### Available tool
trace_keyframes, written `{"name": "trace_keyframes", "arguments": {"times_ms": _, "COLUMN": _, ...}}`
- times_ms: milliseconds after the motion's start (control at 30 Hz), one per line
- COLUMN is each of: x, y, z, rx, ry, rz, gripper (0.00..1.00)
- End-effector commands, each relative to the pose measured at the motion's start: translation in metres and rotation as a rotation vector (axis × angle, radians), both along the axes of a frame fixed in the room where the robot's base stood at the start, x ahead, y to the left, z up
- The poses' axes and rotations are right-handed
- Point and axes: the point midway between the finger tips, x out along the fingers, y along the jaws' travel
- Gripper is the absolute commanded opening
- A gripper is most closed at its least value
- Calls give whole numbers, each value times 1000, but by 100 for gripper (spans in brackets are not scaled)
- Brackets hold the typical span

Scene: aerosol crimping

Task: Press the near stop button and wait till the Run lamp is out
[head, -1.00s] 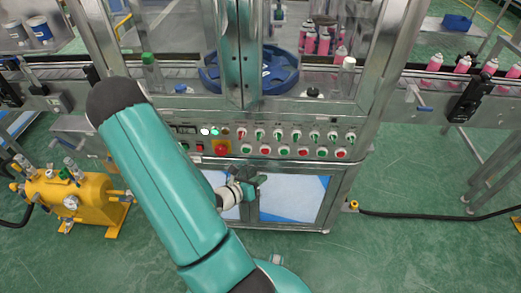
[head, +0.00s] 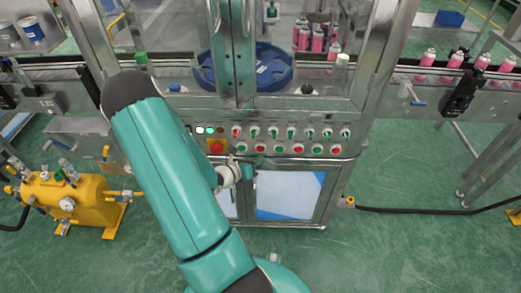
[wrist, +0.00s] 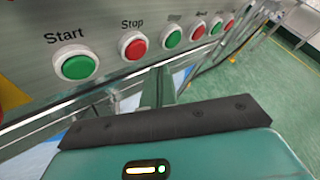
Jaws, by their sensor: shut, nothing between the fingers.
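In the wrist view the red button labelled Stop (wrist: 133,45) sits right of the green button labelled Start (wrist: 76,67), on a grey panel. My gripper (wrist: 162,78) is shut and empty. Its teal fingertips are just below and right of the Stop button in the picture; I see no contact. In the head view my gripper (head: 247,171) is in front of the cabinet, just under the lower button row. A lit white lamp (head: 200,130) and a lit green lamp (head: 210,130) show at the panel's left; their labels are unreadable, so I cannot tell which is Run.
A red mushroom button on a yellow plate (head: 216,146) is left of the button rows. More red and green buttons (head: 313,149) continue to the right. A yellow machine (head: 68,205) stands at the left. A black hose (head: 425,213) crosses the green floor at the right.

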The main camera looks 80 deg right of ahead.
Motion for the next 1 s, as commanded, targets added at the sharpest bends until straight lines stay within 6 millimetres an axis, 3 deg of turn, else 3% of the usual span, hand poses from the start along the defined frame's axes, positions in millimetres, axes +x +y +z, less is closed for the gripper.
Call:
{"name": "trace_keyframes", "arguments": {"times_ms": 233, "x": 3, "y": -14, "z": 0, "rx": 1, "ry": 0, "rz": 1, "gripper": 0}}
{"name": "trace_keyframes", "arguments": {"times_ms": 1000, "x": 3, "y": -15, "z": 0, "rx": 0, "ry": 0, "rz": 1, "gripper": 0}}
